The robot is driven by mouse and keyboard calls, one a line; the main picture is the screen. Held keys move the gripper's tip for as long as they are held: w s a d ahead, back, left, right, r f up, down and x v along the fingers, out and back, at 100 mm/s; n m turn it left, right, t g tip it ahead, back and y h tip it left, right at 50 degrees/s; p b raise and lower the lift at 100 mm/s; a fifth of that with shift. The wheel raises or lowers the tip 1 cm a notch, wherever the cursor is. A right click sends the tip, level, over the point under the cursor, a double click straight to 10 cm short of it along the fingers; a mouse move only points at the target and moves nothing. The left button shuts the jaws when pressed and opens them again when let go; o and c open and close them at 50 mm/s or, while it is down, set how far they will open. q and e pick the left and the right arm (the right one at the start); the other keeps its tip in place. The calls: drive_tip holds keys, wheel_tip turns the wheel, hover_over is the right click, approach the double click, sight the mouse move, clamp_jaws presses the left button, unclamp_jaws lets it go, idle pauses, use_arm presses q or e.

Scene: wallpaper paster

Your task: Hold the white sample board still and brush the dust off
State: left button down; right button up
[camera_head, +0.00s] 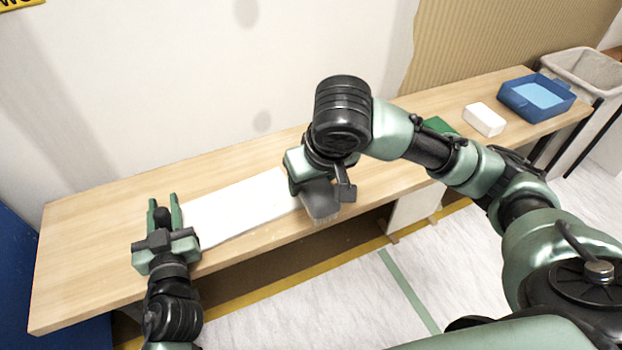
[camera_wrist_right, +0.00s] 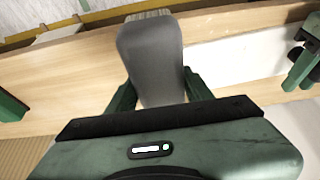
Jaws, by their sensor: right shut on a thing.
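The white sample board (camera_head: 240,207) lies flat on the wooden table, and it also shows in the right wrist view (camera_wrist_right: 235,62). My left gripper (camera_head: 163,202) is at the board's left end, its fingers apart and pointing toward the wall. I cannot tell whether a finger touches the board. My right gripper (camera_head: 318,188) is shut on a grey brush (camera_wrist_right: 152,58) at the board's right end. The brush's pale bristles (camera_head: 326,219) point toward the table's front edge. In the head view my right wrist hides part of the area behind the brush. Dust is too small to make out.
The wooden table (camera_head: 95,225) runs along a white wall. To the right are a green item (camera_head: 438,126) partly behind my arm, a white block (camera_head: 484,119), and a blue tray (camera_head: 513,103). A grey bin (camera_head: 583,72) stands past the table's end. The table's left end is clear.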

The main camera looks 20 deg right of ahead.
use_arm(q)
drive_tip(key=c, duration=1)
unclamp_jaws()
drive_tip(key=shift+s, duration=0.1)
drive_tip(key=shift+s, duration=0.8)
drive_tip(key=shift+w, duration=0.1)
drive_tip(key=shift+w, duration=0.85)
